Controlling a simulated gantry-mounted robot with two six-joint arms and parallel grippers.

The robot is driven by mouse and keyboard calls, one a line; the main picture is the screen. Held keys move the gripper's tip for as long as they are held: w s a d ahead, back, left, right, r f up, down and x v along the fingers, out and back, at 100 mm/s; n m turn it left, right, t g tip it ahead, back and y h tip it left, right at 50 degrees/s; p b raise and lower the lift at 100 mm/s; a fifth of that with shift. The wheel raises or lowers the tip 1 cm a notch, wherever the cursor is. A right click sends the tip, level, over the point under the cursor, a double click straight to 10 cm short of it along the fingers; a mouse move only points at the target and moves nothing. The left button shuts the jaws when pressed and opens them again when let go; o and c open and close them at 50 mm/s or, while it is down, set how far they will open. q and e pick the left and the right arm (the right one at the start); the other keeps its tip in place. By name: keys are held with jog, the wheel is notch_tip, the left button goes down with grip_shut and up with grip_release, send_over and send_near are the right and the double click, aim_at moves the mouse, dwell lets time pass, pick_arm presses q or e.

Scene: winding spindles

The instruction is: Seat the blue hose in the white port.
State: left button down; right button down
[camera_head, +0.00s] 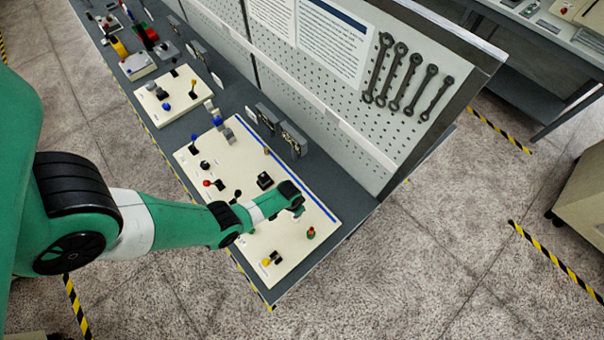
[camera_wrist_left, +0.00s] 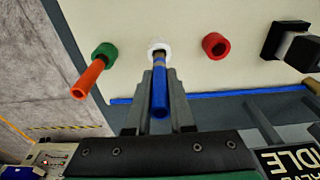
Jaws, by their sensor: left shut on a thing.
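In the left wrist view, the blue hose (camera_wrist_left: 160,92) is between the fingers of my left gripper (camera_wrist_left: 160,76), which is shut on it. The hose's far end points at the white port (camera_wrist_left: 157,43), a white ring on the cream board. That end overlaps the port's lower rim in the picture; I cannot tell whether it is inside or just in front of it. In the head view my left gripper (camera_head: 297,203) is low over the board, and I cannot make out the hose or white port there. My right gripper is not in view.
A green port (camera_wrist_left: 105,52) holding an orange hose (camera_wrist_left: 88,78) is left of the white port. An empty-looking red port (camera_wrist_left: 216,45) is to its right, then a black block (camera_wrist_left: 290,42). In the head view a pegboard (camera_head: 330,110) rises behind the bench.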

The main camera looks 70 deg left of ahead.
pick_arm(q)
jog(key=shift+s+f+b, duration=0.1)
jog(key=shift+f+b, duration=1.4)
jog(key=shift+f, duration=0.2)
jog(key=c, duration=0.8)
grip_release()
jog(key=shift+r, duration=0.1)
jog(key=shift+r, duration=0.1)
